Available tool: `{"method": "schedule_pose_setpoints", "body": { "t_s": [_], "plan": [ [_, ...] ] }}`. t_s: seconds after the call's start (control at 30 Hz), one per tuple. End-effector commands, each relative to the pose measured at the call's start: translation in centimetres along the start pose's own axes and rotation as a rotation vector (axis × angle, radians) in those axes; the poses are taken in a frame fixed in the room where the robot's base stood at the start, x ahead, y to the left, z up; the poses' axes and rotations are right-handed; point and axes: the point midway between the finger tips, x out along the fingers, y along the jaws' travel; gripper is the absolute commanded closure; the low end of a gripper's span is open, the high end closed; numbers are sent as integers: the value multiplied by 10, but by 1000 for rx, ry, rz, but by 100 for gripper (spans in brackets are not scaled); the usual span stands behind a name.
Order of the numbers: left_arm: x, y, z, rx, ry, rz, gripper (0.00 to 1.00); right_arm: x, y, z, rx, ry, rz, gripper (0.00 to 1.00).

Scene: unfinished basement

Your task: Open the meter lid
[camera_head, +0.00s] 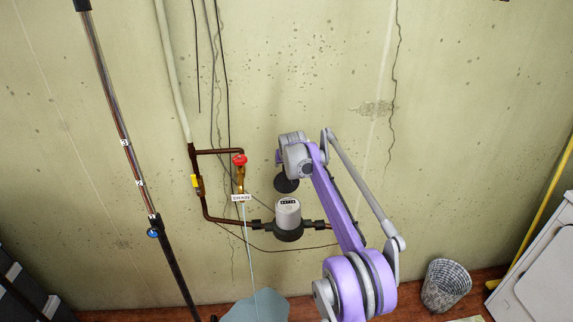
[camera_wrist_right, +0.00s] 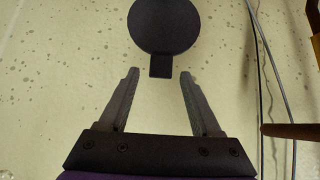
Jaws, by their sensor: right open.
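The water meter (camera_head: 288,228) is on the copper pipe low on the wall, its pale face with a small counter showing uncovered. The black round lid (camera_head: 287,185) stands just above and behind the face. In the right wrist view the lid (camera_wrist_right: 164,24) shows as a flat disc with a short tab (camera_wrist_right: 160,66) pointing toward my right gripper (camera_wrist_right: 160,73). That gripper is open, with a fingertip on each side of the tab and a gap on both sides. In the head view my right wrist hides most of the gripper. My left gripper is not in view.
A red-handled valve (camera_head: 240,160) with a tag (camera_head: 240,198) and copper pipes stand left of the meter. Thin cables hang on the wall. A wicker basket (camera_head: 446,284) and a white appliance (camera_head: 540,270) are at right. A dark pole (camera_head: 138,180) leans at left.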

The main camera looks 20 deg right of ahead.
Motion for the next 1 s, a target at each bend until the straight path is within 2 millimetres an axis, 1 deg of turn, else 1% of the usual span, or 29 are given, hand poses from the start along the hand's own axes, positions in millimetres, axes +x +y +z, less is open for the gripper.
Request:
{"method": "schedule_pose_setpoints", "body": {
  "t_s": [0.17,0.4,0.5,0.6,0.7,1.0],
  "plan": [
    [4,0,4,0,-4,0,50,-28,0,1,0,-1,0,35],
    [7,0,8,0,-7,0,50,-75,0,1,-1,0,0,35],
    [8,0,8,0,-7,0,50,-88,0,0,-1,0,0,35],
    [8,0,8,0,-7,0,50,-96,0,0,-1,1,0,35],
    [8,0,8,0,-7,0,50,-100,0,0,0,1,0,35],
    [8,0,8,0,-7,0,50,-101,0,0,0,1,0,35]
  ]
}}
